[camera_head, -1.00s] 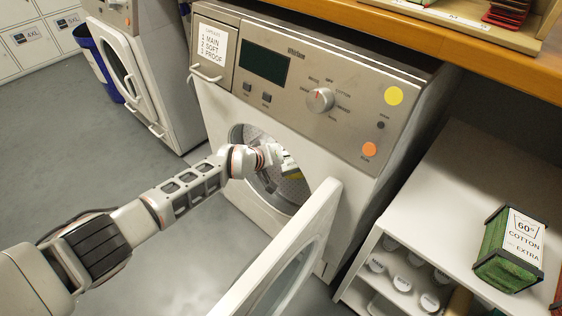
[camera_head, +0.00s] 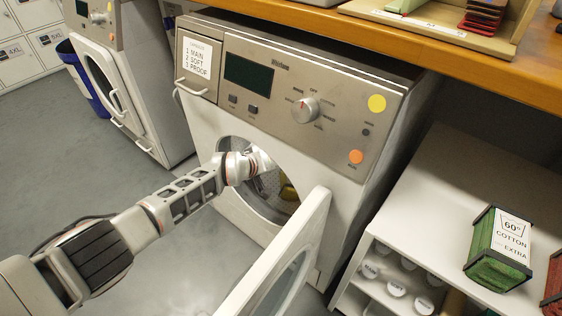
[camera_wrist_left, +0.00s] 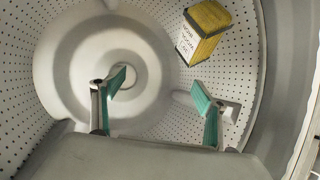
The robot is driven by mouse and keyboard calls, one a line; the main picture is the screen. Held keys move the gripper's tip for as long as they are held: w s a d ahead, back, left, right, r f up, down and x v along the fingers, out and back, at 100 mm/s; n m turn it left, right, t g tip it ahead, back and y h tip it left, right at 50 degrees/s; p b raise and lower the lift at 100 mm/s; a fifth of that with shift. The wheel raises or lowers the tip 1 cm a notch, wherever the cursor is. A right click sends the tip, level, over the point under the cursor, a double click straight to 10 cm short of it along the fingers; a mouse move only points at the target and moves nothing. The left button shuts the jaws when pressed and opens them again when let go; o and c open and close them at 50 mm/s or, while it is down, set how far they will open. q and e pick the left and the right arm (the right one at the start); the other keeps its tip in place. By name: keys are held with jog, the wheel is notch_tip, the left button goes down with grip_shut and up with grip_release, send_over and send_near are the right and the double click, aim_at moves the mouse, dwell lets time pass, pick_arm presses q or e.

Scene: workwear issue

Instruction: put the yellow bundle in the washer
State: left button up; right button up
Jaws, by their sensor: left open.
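The washer (camera_head: 205,130) stands with its door (camera_head: 285,262) swung open towards me. My left arm reaches into the drum opening, and its fingers are hidden there in the head view. In the left wrist view my left gripper (camera_wrist_left: 158,100) is open and empty inside the perforated drum (camera_wrist_left: 230,70). The yellow bundle (camera_wrist_left: 208,28), a block with a white printed label, is in the drum at the upper right, beyond the fingertips and apart from them. A bit of the bundle (camera_head: 288,192) shows yellow through the opening in the head view. My right gripper is not in view.
The open door stands close to the right of my left arm. A white shelf unit (camera_head: 440,190) at right carries a green box (camera_head: 497,248) labelled 60° cotton. A wooden counter (camera_head: 440,45) runs above.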

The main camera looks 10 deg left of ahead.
pick_arm(q)
jog(key=shift+s+a, duration=0.1)
jog(key=shift+a, duration=0.05)
jog(key=v, duration=1.1)
jog(key=shift+s+a+r, duration=0.15)
jog(key=shift+r, duration=0.2)
jog(key=shift+s+f, duration=0.1)
dwell(0.3)
